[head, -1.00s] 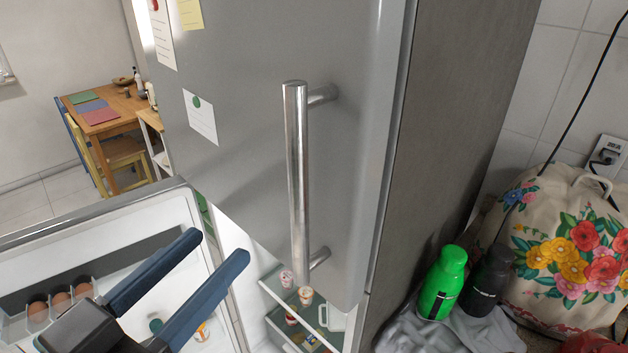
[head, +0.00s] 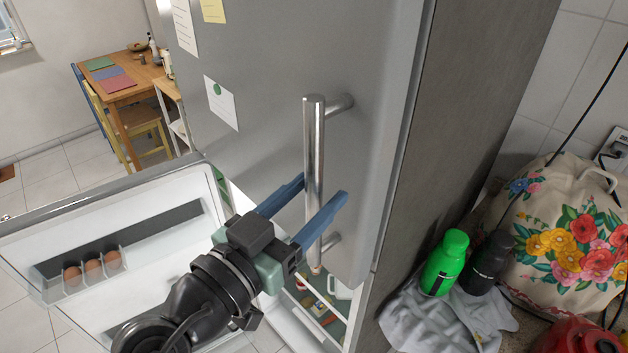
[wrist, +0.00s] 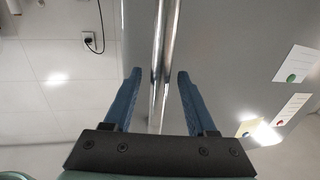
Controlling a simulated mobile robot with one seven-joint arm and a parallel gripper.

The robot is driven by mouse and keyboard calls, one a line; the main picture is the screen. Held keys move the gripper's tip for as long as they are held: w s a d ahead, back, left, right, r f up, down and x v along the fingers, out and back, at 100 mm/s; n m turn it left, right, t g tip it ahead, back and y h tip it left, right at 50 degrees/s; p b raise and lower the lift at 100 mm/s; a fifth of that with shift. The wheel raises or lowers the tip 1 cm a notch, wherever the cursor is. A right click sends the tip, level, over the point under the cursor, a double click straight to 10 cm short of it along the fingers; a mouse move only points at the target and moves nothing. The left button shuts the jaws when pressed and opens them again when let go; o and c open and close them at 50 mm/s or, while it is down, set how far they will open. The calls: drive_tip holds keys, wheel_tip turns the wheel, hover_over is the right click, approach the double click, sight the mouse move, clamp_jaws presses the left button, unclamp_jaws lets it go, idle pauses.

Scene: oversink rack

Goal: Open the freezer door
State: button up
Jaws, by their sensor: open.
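The upper grey door (head: 265,110) is shut against the cabinet, with a long vertical metal bar handle (head: 314,150) near its right edge. My gripper (head: 324,187) is open, its blue fingers on either side of the handle's lower half. In the wrist view the handle (wrist: 163,50) runs between the two fingertips (wrist: 160,74), with a gap to each finger. The lower door (head: 130,240) stands open to the left, with eggs (head: 94,268) in a rack on its inner side.
The lower compartment's shelves (head: 318,305) show behind my gripper. A green bottle (head: 444,262) and a black bottle (head: 487,264) stand on a grey cloth (head: 455,325) at the right, by a flowered bag (head: 575,235). A table (head: 120,80) is far left.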

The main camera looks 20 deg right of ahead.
drive_tip(key=shift+w+d, duration=0.1)
drive_tip(key=shift+d, duration=0.15)
clamp_jaws()
idle(1.4)
